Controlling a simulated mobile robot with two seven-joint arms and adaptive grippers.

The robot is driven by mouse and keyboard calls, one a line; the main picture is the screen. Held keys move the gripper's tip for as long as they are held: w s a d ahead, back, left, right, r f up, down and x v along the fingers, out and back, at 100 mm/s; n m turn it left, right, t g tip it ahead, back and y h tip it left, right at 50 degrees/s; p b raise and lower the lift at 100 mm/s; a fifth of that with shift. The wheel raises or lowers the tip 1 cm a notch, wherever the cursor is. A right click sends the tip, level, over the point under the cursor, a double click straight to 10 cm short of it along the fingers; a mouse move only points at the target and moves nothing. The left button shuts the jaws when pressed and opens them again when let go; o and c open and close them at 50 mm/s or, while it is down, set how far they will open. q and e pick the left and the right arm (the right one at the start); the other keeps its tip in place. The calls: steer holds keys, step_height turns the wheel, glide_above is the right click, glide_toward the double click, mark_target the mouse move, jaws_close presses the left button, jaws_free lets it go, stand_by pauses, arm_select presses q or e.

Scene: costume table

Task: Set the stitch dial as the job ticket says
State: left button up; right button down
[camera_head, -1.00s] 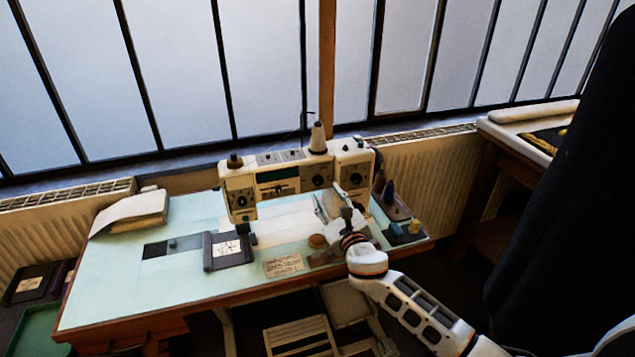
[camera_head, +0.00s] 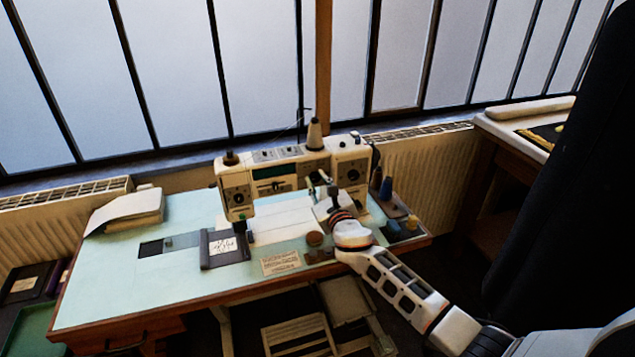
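The sewing machine (camera_head: 290,172) stands on the pale green table. It has round dials on its front: one on the left end (camera_head: 239,197), one on the right end (camera_head: 352,174), and one near the middle that my gripper partly covers. My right gripper (camera_head: 322,178) is raised in front of the machine, close to that middle dial; whether it touches is unclear. Its fingers are too small to judge. A paper card with handwriting (camera_head: 281,262) lies at the table's front edge; its text is not readable. My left gripper is out of view.
A dark framed pad with a white label (camera_head: 223,246) lies left of the card. A round brown item (camera_head: 315,239) sits nearby. Thread cones (camera_head: 386,188) stand in a tray at the right. A paper stack (camera_head: 128,211) lies at the left; the table's left front is clear.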

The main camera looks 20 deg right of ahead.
stand_by(0.3)
steer(key=m, duration=0.6)
steer(key=shift+d+m, duration=0.1)
steer(key=shift+m, duration=0.2)
steer(key=m+b, duration=0.1)
steer(key=m, duration=0.5)
steer(key=shift+d, duration=0.1)
steer(key=m, duration=0.5)
steer(key=shift+f+m, duration=0.15)
steer(key=shift+m, duration=0.25)
steer(key=m, duration=0.5)
steer(key=shift+p, duration=0.35)
steer(key=shift+m, duration=0.3)
steer(key=c, duration=1.8)
jaws_free()
